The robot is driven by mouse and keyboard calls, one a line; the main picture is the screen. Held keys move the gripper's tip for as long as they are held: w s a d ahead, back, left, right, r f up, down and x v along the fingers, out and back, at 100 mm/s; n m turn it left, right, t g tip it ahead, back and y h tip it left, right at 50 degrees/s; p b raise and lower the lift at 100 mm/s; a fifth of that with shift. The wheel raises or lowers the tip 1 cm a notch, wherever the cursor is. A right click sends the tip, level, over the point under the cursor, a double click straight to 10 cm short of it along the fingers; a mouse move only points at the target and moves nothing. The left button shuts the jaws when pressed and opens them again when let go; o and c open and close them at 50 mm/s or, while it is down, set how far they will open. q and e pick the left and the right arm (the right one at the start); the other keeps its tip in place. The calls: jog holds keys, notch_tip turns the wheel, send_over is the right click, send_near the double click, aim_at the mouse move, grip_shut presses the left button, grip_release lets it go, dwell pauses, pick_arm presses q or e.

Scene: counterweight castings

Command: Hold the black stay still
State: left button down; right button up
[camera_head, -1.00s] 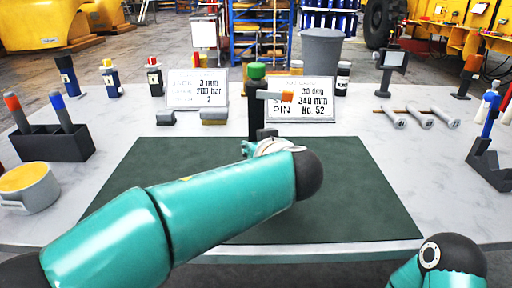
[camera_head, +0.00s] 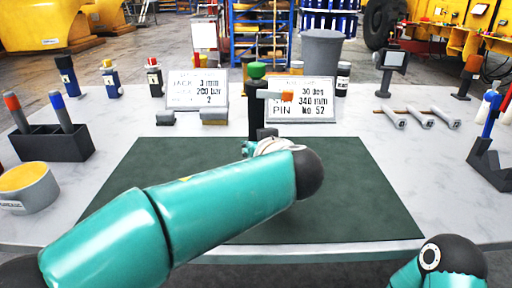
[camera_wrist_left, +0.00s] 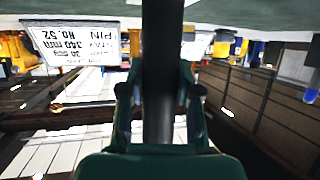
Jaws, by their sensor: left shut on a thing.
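The black stay (camera_head: 255,118) stands upright at the back edge of the dark green mat, with a green cap (camera_head: 257,70) on top. A short grey piece with an orange end (camera_head: 287,96) shows at its right side. My left gripper (camera_head: 252,147) is at the lower part of the stay, mostly hidden behind my own wrist. In the left wrist view the black stay (camera_wrist_left: 158,60) runs between the two fingers of my left gripper (camera_wrist_left: 159,100), which is shut on it. The stay's foot is hidden. Of my right arm only a bent link shows; its gripper is out of view.
Two printed cards (camera_head: 198,89) (camera_head: 312,100) stand behind the mat (camera_head: 345,190). A black holder (camera_head: 50,145) and a yellow-topped tin (camera_head: 28,187) are at left. Several grey rods (camera_head: 420,118) and a dark stand (camera_head: 490,165) are at right. The mat's right side is clear.

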pick_arm(q)
jog(key=shift+b, duration=0.3)
dwell(1.1)
jog(key=c, duration=1.5)
grip_release()
jog(key=shift+f, duration=0.15)
grip_shut()
